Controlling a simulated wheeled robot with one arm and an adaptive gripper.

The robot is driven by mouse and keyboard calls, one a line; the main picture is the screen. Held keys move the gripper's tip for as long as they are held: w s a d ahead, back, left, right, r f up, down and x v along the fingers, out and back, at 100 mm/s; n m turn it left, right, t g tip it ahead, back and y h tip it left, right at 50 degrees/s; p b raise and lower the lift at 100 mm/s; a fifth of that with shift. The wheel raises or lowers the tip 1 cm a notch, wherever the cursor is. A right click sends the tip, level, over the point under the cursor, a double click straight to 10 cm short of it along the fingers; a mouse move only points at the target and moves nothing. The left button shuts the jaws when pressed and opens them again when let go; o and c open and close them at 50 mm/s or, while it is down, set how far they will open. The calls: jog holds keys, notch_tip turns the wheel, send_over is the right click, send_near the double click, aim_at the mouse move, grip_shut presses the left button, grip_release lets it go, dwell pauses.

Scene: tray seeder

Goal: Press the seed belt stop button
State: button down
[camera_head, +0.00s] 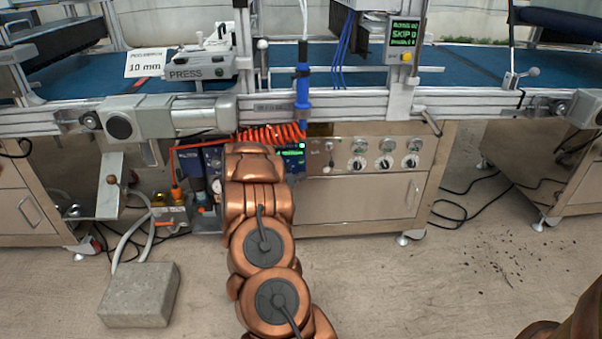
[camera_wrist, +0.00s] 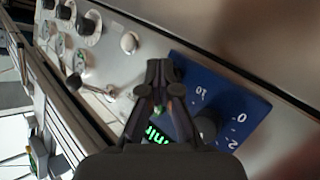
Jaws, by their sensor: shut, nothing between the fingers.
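My gripper (camera_wrist: 161,75) is shut and empty in the wrist view, its tips in front of the edge of a blue control panel (camera_wrist: 185,70). Whether they touch it I cannot tell. The panel has a dark dial knob (camera_wrist: 207,123) with white numbers and a green lit display (camera_wrist: 155,134), partly hidden by my fingers. In the head view the blue panel (camera_head: 293,170) shows beside my arm, which hides my gripper there. No button clearly marked as the seed belt stop can be read.
A metal panel (camera_wrist: 105,60) with a pale round fitting (camera_wrist: 129,42) and several dark knobs lies beside the blue panel. A coiled orange hose (camera_head: 270,134) hangs above my arm. A grey block (camera_head: 140,295) stands on the floor at left.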

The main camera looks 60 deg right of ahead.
dwell(0.6)
jog(key=shift+s+a+p, duration=0.3)
jog(key=shift+a+p, duration=0.05)
jog(key=shift+p, duration=0.25)
jog(key=shift+s+a, duration=0.9)
jog(key=shift+a, duration=0.3)
jog(key=shift+s+a, duration=0.9)
jog(key=shift+a, duration=0.25)
